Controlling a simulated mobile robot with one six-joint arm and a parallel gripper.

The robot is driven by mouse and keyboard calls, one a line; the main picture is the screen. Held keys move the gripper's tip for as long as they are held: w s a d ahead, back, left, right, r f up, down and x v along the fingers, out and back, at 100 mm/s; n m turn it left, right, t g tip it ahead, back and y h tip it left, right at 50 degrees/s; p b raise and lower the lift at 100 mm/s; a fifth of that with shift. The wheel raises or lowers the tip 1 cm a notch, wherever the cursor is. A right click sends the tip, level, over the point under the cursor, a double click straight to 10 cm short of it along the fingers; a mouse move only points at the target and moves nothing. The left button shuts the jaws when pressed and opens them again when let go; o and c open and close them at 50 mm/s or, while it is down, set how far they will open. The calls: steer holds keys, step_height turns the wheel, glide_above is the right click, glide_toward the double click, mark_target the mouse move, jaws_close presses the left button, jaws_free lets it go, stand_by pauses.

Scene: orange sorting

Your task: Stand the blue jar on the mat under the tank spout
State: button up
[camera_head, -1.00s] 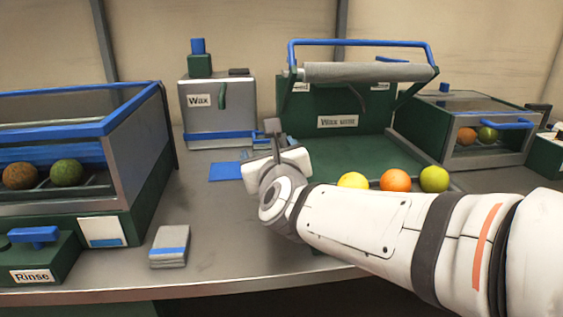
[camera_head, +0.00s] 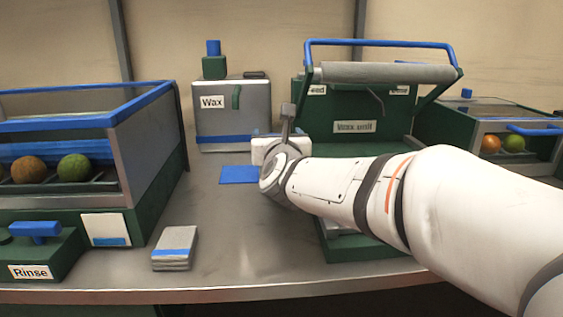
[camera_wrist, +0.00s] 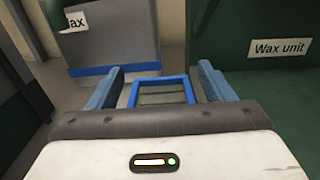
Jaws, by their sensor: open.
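My gripper (camera_head: 276,146) is over the bench, right of the wax tank (camera_head: 231,115), with its fingers pointing away from the head camera. In the wrist view its two blue-grey fingers (camera_wrist: 161,78) are apart. A blue square rim with a see-through middle, seemingly the blue jar (camera_wrist: 160,82), shows between them, with gaps on both sides; I cannot tell its exact depth. In the head view my gripper hides most of it. The flat blue mat (camera_head: 239,175) lies bare on the bench in front of the tank. A green spout-like part (camera_head: 236,97) is on the tank's front.
The wax unit (camera_head: 354,128) stands close on the right of my gripper. The rinse unit (camera_head: 150,130) with fruit is on the left. A grey block with a blue stripe (camera_head: 175,253) lies near the front edge. The bench between it and the mat is clear.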

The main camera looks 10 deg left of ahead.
steer(key=c, duration=1.3)
step_height(320, 180, up, 28)
steer(key=p, duration=1.5)
